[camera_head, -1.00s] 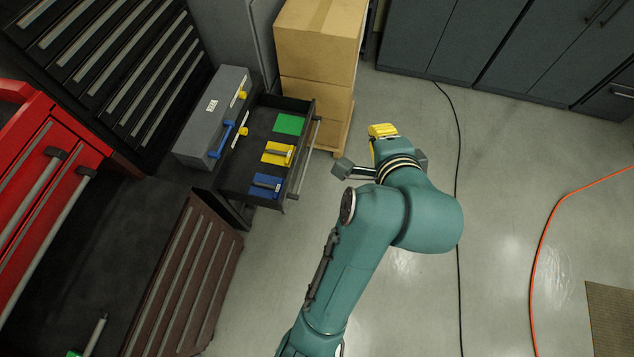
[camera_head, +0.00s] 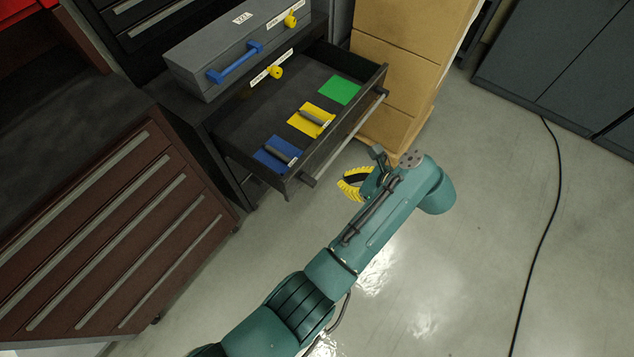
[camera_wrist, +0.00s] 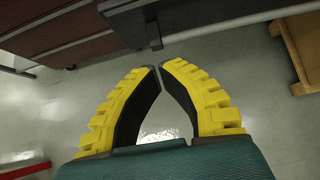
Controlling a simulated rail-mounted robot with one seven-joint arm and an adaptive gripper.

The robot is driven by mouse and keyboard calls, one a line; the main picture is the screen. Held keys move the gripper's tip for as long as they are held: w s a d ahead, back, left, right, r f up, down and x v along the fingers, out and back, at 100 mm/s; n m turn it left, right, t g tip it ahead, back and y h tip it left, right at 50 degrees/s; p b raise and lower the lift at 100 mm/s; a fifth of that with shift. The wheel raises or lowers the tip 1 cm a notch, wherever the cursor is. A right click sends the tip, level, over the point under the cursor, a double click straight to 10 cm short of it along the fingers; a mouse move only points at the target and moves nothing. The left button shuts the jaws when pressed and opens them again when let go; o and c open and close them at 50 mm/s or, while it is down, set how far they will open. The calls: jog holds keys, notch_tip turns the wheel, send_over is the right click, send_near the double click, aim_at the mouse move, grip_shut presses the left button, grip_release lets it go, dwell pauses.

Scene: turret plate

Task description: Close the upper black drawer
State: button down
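The upper black drawer (camera_head: 265,120) is pulled out of its cabinet, below a grey case in the head view. A metal bar handle (camera_head: 350,135) runs along its front. A blue, a yellow and a green pad lie inside, with dark cylindrical pieces on the blue and yellow ones. My gripper (camera_head: 352,184) is in front of the drawer's near front corner, apart from the handle as far as I can tell. In the wrist view its yellow fingers (camera_wrist: 158,67) meet almost tip to tip with nothing between them. The handle (camera_wrist: 235,21) crosses the top of that view.
The grey case (camera_head: 235,50) with a blue handle and yellow knobs stands on the cabinet. Cardboard boxes (camera_head: 405,60) on a pallet stand right beside the drawer. A brown drawer cabinet (camera_head: 120,230) is at left. A black cable (camera_head: 540,240) lies on the otherwise open floor at right.

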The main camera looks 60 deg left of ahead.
aim_at(304, 170)
jog(key=b+x, duration=0.5)
jog(key=x, duration=0.5)
jog(key=shift+f, duration=0.3)
jog(key=a, duration=0.1)
jog(key=s+a+b, duration=0.1)
jog(key=a, duration=0.1)
jog(key=shift+s+a+r+b, duration=0.1)
jog(key=shift+s+a+b, duration=0.05)
jog(key=shift+s+b, duration=0.15)
jog(key=shift+s+a+r, duration=0.1)
jog(key=shift+a+r, duration=0.05)
jog(key=shift+a, duration=0.05)
jog(key=shift+a, duration=0.1)
